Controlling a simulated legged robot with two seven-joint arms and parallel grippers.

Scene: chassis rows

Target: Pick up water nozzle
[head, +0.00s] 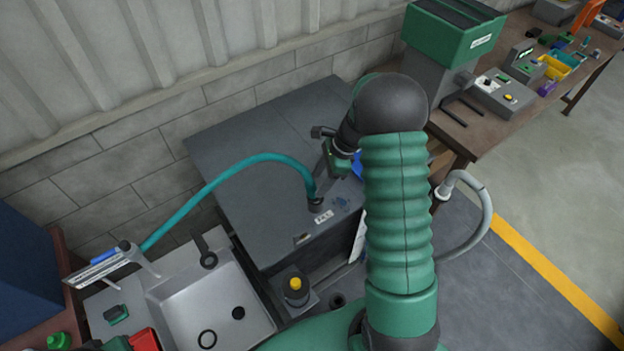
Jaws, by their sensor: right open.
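A teal hose (225,178) arches from the sink's left side to a dark fitting (316,205) on top of a grey cabinet (245,165). At its left end is a grey piece with a dark round knob (124,246), perhaps the water nozzle; I cannot tell exactly which part is the nozzle. My right gripper (322,156) is open above the cabinet, close to the hose's right end. I see nothing held in it. My right forearm hides part of the cabinet's right side. My left gripper is not in view.
A sink (205,300) with dark rings stands at the lower left. A black bottle with a yellow cap (295,290) stands beside it. A workbench (465,130) with a green-topped machine (455,32) is at the right. The cabinet's left top is mostly clear.

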